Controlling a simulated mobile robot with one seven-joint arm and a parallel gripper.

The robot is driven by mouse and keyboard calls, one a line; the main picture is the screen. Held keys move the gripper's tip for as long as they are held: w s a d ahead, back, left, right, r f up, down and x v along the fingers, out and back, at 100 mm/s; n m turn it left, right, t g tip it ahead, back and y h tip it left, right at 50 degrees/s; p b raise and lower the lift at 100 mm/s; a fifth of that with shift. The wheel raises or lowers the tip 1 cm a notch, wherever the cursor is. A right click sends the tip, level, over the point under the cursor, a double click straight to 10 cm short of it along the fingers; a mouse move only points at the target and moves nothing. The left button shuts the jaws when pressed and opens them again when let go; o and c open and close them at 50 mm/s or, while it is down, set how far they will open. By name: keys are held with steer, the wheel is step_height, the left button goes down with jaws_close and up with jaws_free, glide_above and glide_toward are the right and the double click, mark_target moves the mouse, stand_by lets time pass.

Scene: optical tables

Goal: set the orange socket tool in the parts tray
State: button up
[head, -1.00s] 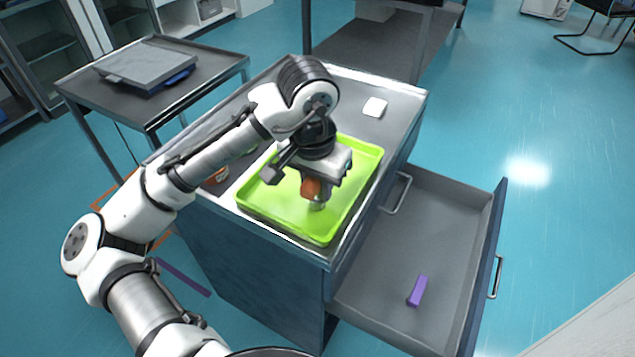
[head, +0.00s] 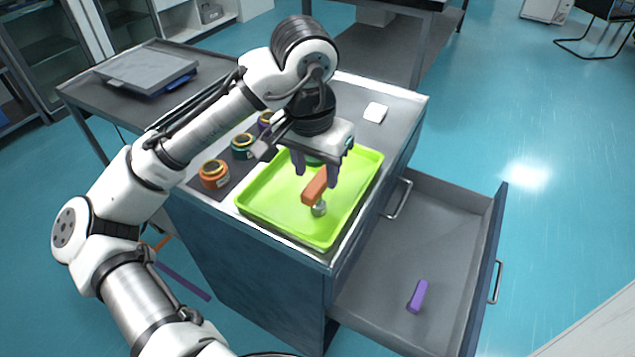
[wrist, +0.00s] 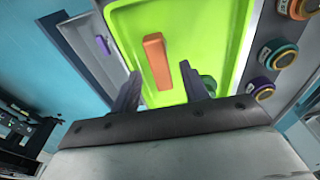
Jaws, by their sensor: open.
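The orange socket tool (head: 315,187) rests in the lime-green parts tray (head: 270,212), with its grey socket end (head: 319,209) toward the tray's near side. In the wrist view the orange block (wrist: 157,62) lies on the green tray floor (wrist: 205,40), beyond the fingertips. My gripper (head: 316,176) is open and empty just above and behind the tool. A dark green round thing shows partly hidden behind one finger in the wrist view.
A white block (head: 375,111) lies at the cabinet top's back right. An open drawer (head: 440,230) holds a purple block (head: 418,296).

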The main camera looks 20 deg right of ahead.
steer(key=r, duration=0.6)
steer(key=shift+s+a, duration=0.25)
steer(key=shift+a, duration=0.05)
